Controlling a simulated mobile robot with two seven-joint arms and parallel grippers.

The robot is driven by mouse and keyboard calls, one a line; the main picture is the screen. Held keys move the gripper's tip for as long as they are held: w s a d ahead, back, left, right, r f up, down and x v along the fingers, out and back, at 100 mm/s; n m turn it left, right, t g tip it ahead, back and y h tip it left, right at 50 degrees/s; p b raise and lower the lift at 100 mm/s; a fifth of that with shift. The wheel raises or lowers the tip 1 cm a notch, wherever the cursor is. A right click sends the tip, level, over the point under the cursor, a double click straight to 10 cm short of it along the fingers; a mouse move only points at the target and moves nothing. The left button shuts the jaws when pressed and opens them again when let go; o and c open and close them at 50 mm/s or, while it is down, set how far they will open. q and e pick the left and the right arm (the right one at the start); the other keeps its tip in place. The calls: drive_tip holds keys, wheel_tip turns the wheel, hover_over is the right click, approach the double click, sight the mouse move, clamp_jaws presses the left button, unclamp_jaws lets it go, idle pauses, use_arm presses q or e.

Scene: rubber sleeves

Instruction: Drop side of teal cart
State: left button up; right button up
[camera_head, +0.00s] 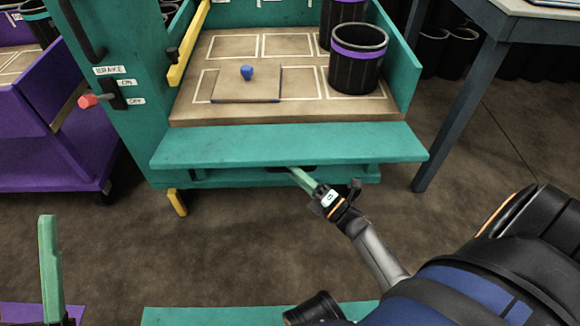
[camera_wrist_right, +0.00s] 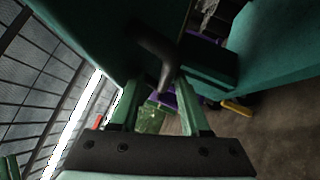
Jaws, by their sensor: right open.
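The teal cart (camera_head: 140,125) stands ahead with a tan deck. A teal side board (camera_head: 290,147) juts out towards me along the front edge of the deck, its broad face showing from above. My right gripper (camera_head: 303,179) reaches in below this board's near edge; its tips are partly hidden there. In the right wrist view, the open green fingers (camera_wrist_right: 158,102) stand on either side of the lower end of a dark handle (camera_wrist_right: 157,57) by a teal surface; I see no firm grip. My left gripper (camera_head: 50,265) shows only a green finger at lower left, away from the cart.
Dark bins with purple bands (camera_head: 357,65) and a small blue object (camera_head: 247,72) are on the deck. A red-tipped brake lever (camera_head: 92,101) is on the teal post. A purple cart (camera_head: 60,150) stands left, a grey table (camera_head: 455,100) right. Floor between is open.

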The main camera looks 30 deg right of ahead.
drive_tip(key=p+v, duration=0.1)
drive_tip(key=v, duration=1)
